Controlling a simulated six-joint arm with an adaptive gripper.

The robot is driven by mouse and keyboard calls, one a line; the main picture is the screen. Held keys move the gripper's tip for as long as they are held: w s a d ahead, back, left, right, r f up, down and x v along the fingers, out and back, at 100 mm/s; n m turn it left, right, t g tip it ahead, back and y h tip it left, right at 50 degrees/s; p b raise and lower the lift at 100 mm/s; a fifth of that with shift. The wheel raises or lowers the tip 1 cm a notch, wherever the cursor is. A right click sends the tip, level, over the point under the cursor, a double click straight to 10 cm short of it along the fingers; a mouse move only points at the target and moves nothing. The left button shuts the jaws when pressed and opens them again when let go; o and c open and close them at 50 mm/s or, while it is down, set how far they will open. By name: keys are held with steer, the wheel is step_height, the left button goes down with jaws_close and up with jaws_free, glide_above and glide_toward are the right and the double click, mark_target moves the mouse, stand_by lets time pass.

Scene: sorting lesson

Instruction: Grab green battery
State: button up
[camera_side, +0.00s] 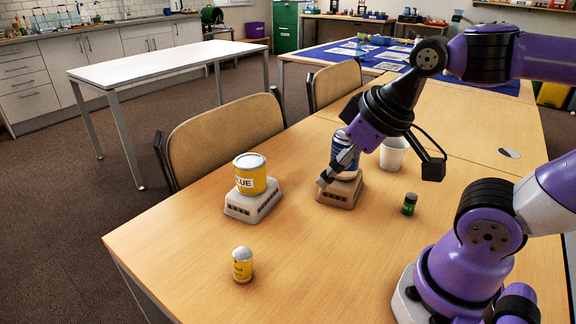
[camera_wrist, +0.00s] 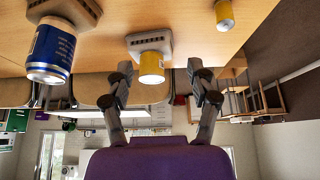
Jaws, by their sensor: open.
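The green battery (camera_side: 409,204) is a small dark green cylinder with a black top. It stands upright on the table, right of the blue can's stand in the side view. I do not see it in the wrist view. My gripper (camera_side: 334,170) is open and empty. It is above the table beside the blue can, to the left of and higher than the battery. In the wrist view its two fingers (camera_wrist: 161,75) are spread apart, with the yellow can between and beyond them.
A yellow can (camera_side: 250,174) and a blue can (camera_side: 344,153) sit on pale stands. A white cup (camera_side: 393,153) stands behind the green battery.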

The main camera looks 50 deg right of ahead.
steer(key=s+d+f+m+g, duration=0.1)
steer(key=s+d, duration=0.1)
steer(key=d, duration=0.5)
steer(key=s+d+f+m+g, duration=0.1)
steer(key=s+d+f+g, duration=0.1)
steer(key=d, duration=0.5)
steer(key=s+d+f+m+g, duration=0.1)
steer(key=s+d+f+g, duration=0.1)
steer(key=d, duration=0.4)
steer(key=shift+s+d+f, duration=0.1)
steer(key=shift+s+d, duration=0.1)
steer(key=shift+s, duration=0.25)
steer(key=shift+s+d+f, duration=0.1)
steer(key=shift+s+d, duration=0.1)
steer(key=shift+s, duration=0.2)
glide_above(412, 195)
steer(key=shift+g, duration=0.3)
steer(key=f, duration=0.4)
steer(key=shift+s+d+f, duration=0.1)
steer(key=shift+d+f, duration=0.1)
step_height(412, 195, down, 6)
steer(key=shift+a+f, duration=0.1)
steer(key=shift+a, duration=0.05)
steer(key=shift+c, duration=0.4)
jaws_close()
